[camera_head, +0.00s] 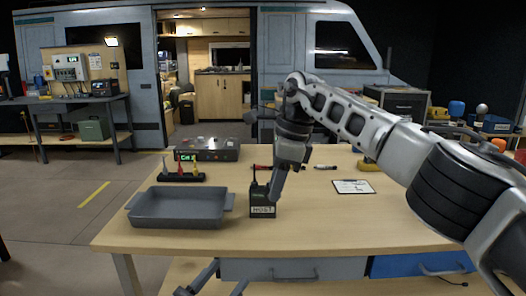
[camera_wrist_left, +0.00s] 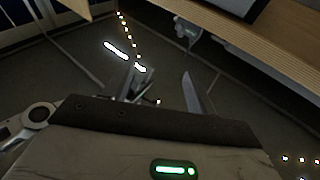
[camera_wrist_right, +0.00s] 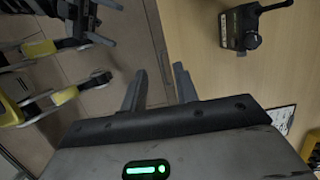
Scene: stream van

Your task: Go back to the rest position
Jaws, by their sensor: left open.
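My left gripper (camera_head: 212,278) is low in front of the table's front edge in the head view. Its two fingers stand apart in the left wrist view (camera_wrist_left: 160,85), with nothing between them. My right gripper (camera_head: 276,186) points down beside a black radio-like device (camera_head: 262,204) with an antenna and a light label. In the right wrist view the right gripper's fingers (camera_wrist_right: 160,85) are apart and empty. The device also shows there (camera_wrist_right: 238,28), upper right, clear of the fingers.
The wooden table (camera_head: 330,228) holds a grey tray (camera_head: 178,222), a stand with coloured pieces (camera_head: 182,177), a dark box (camera_head: 208,150) and a clipboard (camera_head: 353,187). A drawer (camera_head: 295,269) is under the front edge. Floor is free at left.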

